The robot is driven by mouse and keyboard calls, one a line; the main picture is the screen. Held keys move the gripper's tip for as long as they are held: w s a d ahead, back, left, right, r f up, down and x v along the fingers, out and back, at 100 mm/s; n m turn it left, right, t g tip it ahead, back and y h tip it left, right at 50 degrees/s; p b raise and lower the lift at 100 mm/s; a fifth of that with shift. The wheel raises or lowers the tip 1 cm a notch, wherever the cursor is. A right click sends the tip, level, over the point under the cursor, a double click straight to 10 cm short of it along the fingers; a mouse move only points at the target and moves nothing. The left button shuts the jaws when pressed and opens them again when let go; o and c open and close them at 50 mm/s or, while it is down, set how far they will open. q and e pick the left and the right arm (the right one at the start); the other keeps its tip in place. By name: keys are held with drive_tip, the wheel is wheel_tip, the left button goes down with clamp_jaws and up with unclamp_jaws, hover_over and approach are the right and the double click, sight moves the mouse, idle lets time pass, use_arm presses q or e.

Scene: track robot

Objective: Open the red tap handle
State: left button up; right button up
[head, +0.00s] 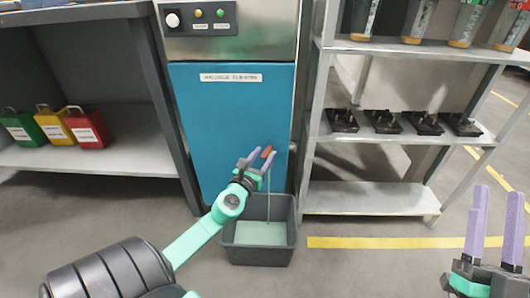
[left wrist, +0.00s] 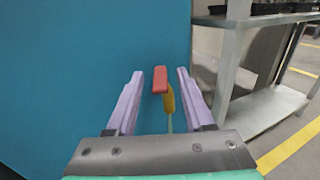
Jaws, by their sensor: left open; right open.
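The red tap handle (head: 267,152) is on the front of a blue cabinet (head: 235,115). In the left wrist view, the red handle (left wrist: 160,78) sits above a yellow tap body (left wrist: 169,99). A thin pale stream runs down from the tap into a grey bin (head: 283,257) holding pale green liquid. My left gripper (head: 262,157) is open at the tap; in the wrist view the handle appears between its two lilac fingers (left wrist: 160,73), with gaps on both sides. I cannot tell whether they touch it. My right gripper (head: 498,193) is open and empty at the right edge.
A control panel (head: 198,18) tops the cabinet. A metal rack (head: 368,198) with black parts stands to the right. A left shelf (head: 100,150) holds green, yellow and red canisters. A yellow floor line (head: 380,242) crosses clear floor.

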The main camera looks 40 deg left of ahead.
use_arm(q)
drive_tip(key=shift+w+a, duration=0.15)
drive_tip(key=shift+w, duration=0.4)
clamp_jaws()
drive_tip(key=shift+r+n+y+p, duration=0.1)
drive_tip(key=shift+n+y+p, duration=0.3)
drive_tip(key=shift+y+p, duration=0.3)
drive_tip(key=shift+n+g+y+p, duration=0.4)
drive_tip(key=shift+g+y+p, duration=0.1)
drive_tip(key=shift+p, duration=0.2)
use_arm(e)
drive_tip(key=s+a+f+m+g+h, duration=0.1)
drive_tip(key=f+g, duration=0.3)
drive_tip(key=f, duration=1)
drive_tip(key=s+a+f+m+g+h, duration=0.1)
drive_tip(key=s+f+g, duration=0.3)
drive_tip(key=f, duration=1)
drive_tip(key=shift+s+a+f+g+h, duration=0.15)
drive_tip(key=shift+a+f+g+h, duration=0.1)
drive_tip(key=shift+a+g+h, duration=0.35)
drive_tip(key=shift+d, duration=0.15)
